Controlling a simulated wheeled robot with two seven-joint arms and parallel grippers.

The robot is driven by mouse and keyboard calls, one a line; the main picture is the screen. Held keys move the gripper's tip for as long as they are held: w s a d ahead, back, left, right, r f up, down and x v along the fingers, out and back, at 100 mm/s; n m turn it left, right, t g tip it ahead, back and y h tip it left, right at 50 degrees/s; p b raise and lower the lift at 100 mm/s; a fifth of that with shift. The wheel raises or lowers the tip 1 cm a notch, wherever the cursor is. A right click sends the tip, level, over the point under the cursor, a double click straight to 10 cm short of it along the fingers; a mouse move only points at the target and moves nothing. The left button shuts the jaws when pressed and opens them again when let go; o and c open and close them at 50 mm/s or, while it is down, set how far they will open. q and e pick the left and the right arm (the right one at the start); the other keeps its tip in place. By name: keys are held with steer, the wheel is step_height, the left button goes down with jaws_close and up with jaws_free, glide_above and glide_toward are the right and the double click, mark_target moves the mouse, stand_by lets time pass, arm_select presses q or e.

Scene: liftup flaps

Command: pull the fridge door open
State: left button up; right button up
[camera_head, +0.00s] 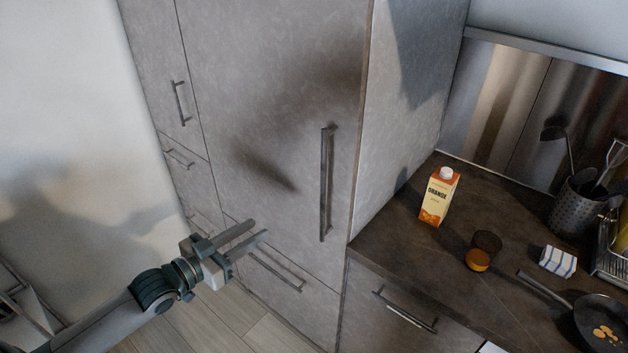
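The fridge door (265,100) is a tall grey panel in the middle of the head view, and it looks shut, flush with the cabinet front. Its long vertical bar handle (326,184) is near the door's right edge. My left gripper (258,230) is to the left of and below the handle in the picture, apart from it. Its two fingers are spread with a gap between them, and nothing shows between them. My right gripper is not in view.
Right of the fridge is a dark counter (395,242) with an orange juice carton (438,198), a glass (482,252), a striped cloth (557,262), a pan (602,325) and a utensil holder (577,207). A lower drawer handle (276,270) is near my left gripper. A white wall is left.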

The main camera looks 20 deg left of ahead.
arm_select(q)
steer(key=s+d+r+m+h, duration=0.1)
steer(key=s+d+r, duration=0.1)
steer(key=r, duration=0.3)
steer(key=s+d+r+m+h, duration=0.1)
steer(key=d+r+h, duration=0.1)
steer(key=r, duration=0.3)
steer(key=shift+s+d+r, duration=0.2)
steer(key=shift+s+d, duration=0.2)
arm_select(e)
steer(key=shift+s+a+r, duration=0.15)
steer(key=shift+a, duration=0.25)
arm_select(q)
steer(key=shift+w, duration=0.15)
steer(key=p+x, duration=0.6)
steer(key=x, duration=1.1)
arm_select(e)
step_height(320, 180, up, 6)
arm_select(q)
steer(key=shift+d, duration=0.1)
steer(key=shift+c, duration=0.2)
jaws_close()
